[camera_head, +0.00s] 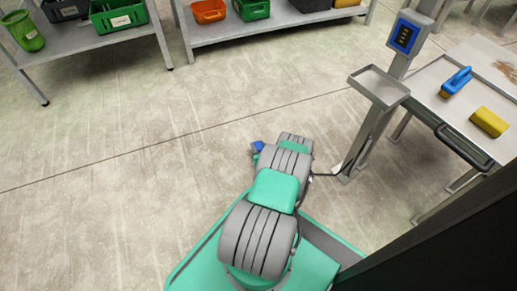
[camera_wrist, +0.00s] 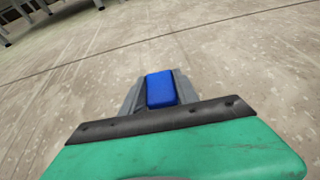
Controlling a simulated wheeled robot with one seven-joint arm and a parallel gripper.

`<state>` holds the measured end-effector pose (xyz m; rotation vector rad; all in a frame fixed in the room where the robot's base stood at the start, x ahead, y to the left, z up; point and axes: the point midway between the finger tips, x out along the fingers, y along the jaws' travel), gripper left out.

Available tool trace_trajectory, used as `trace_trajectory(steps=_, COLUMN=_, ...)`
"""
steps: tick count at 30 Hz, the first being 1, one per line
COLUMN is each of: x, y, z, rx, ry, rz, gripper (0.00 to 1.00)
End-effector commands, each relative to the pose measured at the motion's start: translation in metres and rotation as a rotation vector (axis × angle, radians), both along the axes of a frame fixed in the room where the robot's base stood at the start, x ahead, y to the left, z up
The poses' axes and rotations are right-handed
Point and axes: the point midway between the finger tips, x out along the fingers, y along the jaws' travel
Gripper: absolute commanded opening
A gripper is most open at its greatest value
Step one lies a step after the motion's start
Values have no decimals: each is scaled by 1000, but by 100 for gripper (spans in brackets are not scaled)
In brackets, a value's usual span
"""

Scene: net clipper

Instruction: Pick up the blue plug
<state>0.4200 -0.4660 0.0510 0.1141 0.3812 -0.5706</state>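The blue plug (camera_wrist: 161,89) is a small rounded blue block between the two grey fingers of my gripper (camera_wrist: 160,92) in the wrist view. The fingers close on it from both sides, and bare floor shows beyond it. In the head view the blue plug (camera_head: 258,147) shows as a small blue patch just past the end of my arm. My arm hides most of the gripper there. The plug's lower part is hidden behind the gripper's dark edge in the wrist view.
A grey stand with a blue panel (camera_head: 404,37) and small tray (camera_head: 379,87) is at right. Beside it, a table (camera_head: 436,101) bears a blue-handled brush (camera_head: 456,82) and a yellow sponge (camera_head: 489,122). Shelves with bins (camera_head: 117,15) line the back. Open floor (camera_head: 110,150) lies left.

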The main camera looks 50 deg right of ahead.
Motion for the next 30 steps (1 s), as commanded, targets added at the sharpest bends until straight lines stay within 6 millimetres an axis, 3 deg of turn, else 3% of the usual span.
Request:
trace_trajectory(steps=12, x=0, y=0, z=0, rx=0, ry=0, rz=0, gripper=0)
trace_trajectory(steps=21, x=0, y=0, z=2, rx=-1, ry=1, rz=-1, gripper=0)
trace_trajectory(steps=25, x=0, y=-1, z=23, rx=-2, ry=0, rz=-1, gripper=0)
trace_trajectory(steps=30, x=0, y=-1, z=67, rx=-2, ry=0, rz=0, gripper=0)
